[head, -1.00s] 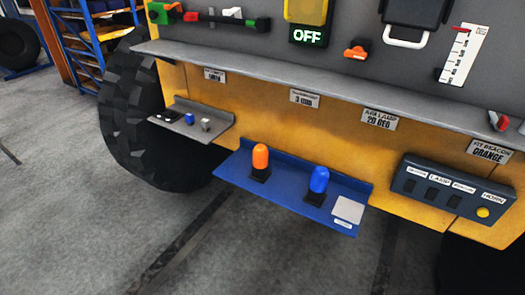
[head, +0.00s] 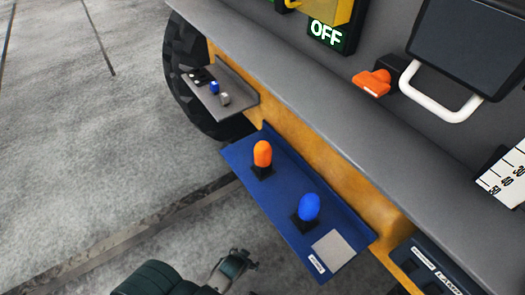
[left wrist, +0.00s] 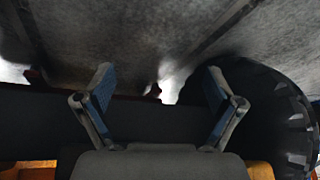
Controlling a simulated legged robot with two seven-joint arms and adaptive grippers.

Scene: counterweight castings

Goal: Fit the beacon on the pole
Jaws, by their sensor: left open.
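An orange beacon (head: 262,155) stands upright on a dark square base on the blue shelf (head: 238,160). A blue beacon (head: 308,207) stands on a similar base, nearer and to the right on the same shelf. My left gripper (head: 238,266) is at the bottom of the head view, in front of the shelf and apart from both beacons. In the left wrist view its two fingers (left wrist: 158,90) are spread with nothing between them. I cannot make out a pole in either current view. My right gripper is not in view.
A grey plate (head: 333,250) lies at the shelf's near end. A small grey shelf (head: 222,98) with small blocks is farther left, beside a big tyre (head: 190,80). A grey ledge (head: 300,110) overhangs the shelf's right side.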

